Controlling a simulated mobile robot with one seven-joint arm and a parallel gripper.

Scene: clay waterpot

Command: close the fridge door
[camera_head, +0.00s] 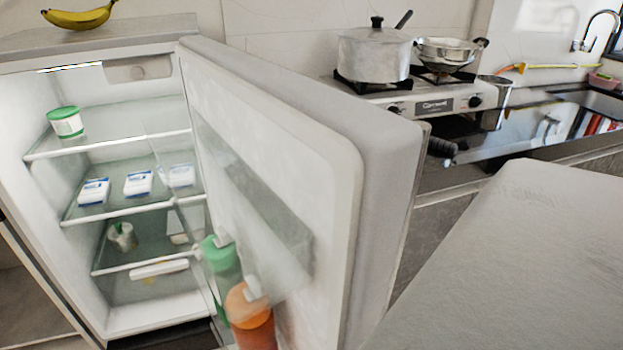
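The fridge (56,130) stands at the left of the head view with its lit interior exposed. Its white door (290,150) stands wide open, swung out toward me across the middle of the view. The door's inner side faces left toward the shelves, and its thick edge (390,180) faces right. A green bottle (222,262) and an orange bottle (250,318) sit in the door's lower rack. My gripper is not in view, so its state and its place relative to the door are hidden.
Shelves hold a green-and-white tub (65,122) and small white packs (138,184). Bananas (78,17) lie on the fridge top. A stove (420,104) with a pot (374,54) stands behind the door. A broad pale grey surface (530,260), unidentified, fills the lower right.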

